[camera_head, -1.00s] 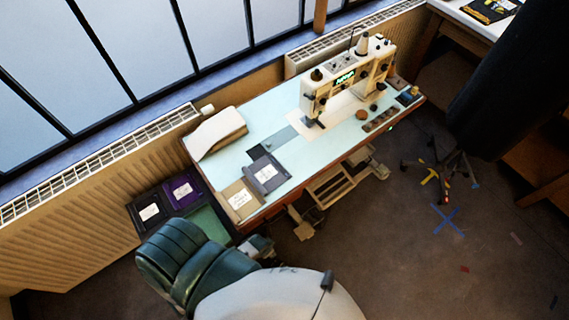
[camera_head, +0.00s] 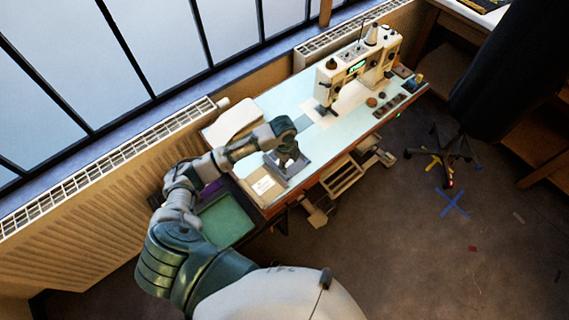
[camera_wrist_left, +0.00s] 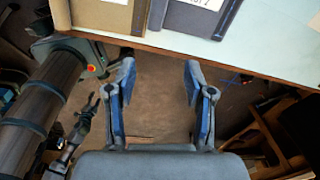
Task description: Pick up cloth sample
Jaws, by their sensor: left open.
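Two flat labelled samples lie on the near-left part of the table: a tan one (camera_head: 263,187) and a dark grey-blue one (camera_head: 296,168). Which one the task means, I cannot tell. My left gripper (camera_head: 289,159) is over the grey-blue sample in the head view and hides part of it. In the left wrist view, the gripper (camera_wrist_left: 158,72) is open with nothing between its fingers. The tan sample (camera_wrist_left: 102,14) and the grey-blue sample (camera_wrist_left: 192,18) are beyond the fingertips, at the top edge. My right gripper is not seen.
The pale blue table (camera_head: 300,95) carries a sewing machine (camera_head: 357,65) and a cream roll or pad (camera_head: 233,122). A green-bottomed tray (camera_head: 227,220) and a purple sample (camera_head: 211,188), partly behind my arm, are left of the table. A radiator (camera_head: 110,165) runs along the wall.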

